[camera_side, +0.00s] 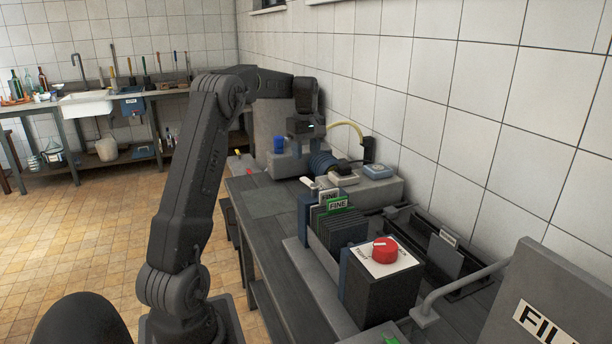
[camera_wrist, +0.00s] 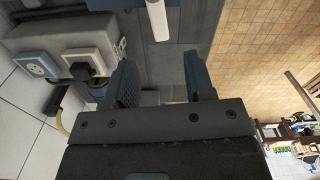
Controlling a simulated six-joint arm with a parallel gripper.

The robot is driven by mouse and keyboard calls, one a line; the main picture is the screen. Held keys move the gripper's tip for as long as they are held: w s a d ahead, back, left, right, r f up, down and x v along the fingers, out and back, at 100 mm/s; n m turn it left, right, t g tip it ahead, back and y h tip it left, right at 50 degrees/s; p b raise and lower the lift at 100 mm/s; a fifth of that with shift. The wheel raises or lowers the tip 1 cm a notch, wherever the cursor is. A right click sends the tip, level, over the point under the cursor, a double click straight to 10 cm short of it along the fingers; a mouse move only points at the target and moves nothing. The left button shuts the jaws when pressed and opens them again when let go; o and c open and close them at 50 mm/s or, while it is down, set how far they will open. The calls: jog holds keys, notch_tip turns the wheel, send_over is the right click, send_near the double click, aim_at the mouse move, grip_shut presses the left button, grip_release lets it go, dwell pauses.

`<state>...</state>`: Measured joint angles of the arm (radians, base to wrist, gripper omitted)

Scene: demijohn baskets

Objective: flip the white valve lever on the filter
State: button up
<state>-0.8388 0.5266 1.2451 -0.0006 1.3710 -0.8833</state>
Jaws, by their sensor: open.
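The white valve lever (camera_side: 307,182) shows as a short pale bar at the far end of the filter (camera_side: 338,232), whose dark plates carry FINE cards. In the wrist view the lever (camera_wrist: 157,18) is a white bar at the top edge, partly cut off by the frame. My gripper (camera_wrist: 160,75) is open, its two blue-grey ribbed fingers wide apart with nothing between them. The lever lies beyond the fingertips in that view, not touching them. In the side view my gripper (camera_side: 303,155) hangs over the far part of the bench, behind the lever.
A grey block with a white plate and black plug (camera_wrist: 85,62) and a blue-marked white socket (camera_wrist: 37,64) stands beside the fingers. A yellow hose (camera_side: 348,128) curves near the wall. A red knob (camera_side: 385,250) sits on the near dark box. The bench's left strip (camera_side: 262,198) is bare.

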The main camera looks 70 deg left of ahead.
aim_at(306, 179)
notch_tip(306, 179, down, 8)
jog(key=shift+r, duration=0.15)
dwell(0.3)
